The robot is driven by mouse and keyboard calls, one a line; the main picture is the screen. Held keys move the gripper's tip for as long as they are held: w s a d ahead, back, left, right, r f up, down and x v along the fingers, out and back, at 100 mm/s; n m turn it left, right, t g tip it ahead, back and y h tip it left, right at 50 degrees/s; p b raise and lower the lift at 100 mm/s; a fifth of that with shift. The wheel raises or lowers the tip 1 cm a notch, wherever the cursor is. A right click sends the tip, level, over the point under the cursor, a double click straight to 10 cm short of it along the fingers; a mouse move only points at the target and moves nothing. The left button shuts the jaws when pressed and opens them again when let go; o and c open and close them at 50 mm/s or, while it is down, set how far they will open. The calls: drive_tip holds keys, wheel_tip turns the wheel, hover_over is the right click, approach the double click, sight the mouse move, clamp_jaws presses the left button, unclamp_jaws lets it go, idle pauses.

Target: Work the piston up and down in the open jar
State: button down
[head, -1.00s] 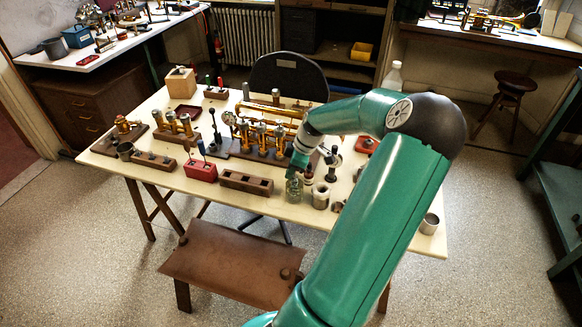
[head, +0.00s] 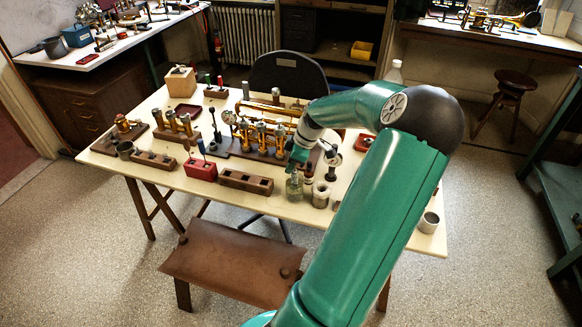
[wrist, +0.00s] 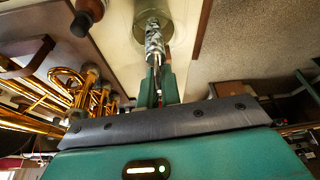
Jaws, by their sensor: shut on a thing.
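The open glass jar (head: 294,188) stands near the front edge of the bench, under my gripper (head: 298,160). The wrist view shows the clear jar (wrist: 174,38) at the top of the picture. My gripper (wrist: 158,88) is shut on the thin upper end of the silvery piston (wrist: 154,42). The piston points down at the jar, and its lower part appears to be inside the glass. How deep it sits is hard to tell.
A white pot (head: 321,195) stands just right of the jar, with a dark upright tool (head: 331,170) behind it. A wooden block with holes (head: 246,182) lies to the left. The brass horn (head: 262,138) is behind. A metal cup (head: 429,222) stands at the right corner.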

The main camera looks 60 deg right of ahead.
sight(291, 178)
drive_tip(key=shift+f, duration=1.6)
drive_tip(key=shift+r, duration=1.6)
drive_tip(key=shift+f, duration=0.1)
wheel_tip(291, 178, up, 8)
idle(1.0)
drive_tip(key=shift+f, duration=0.1)
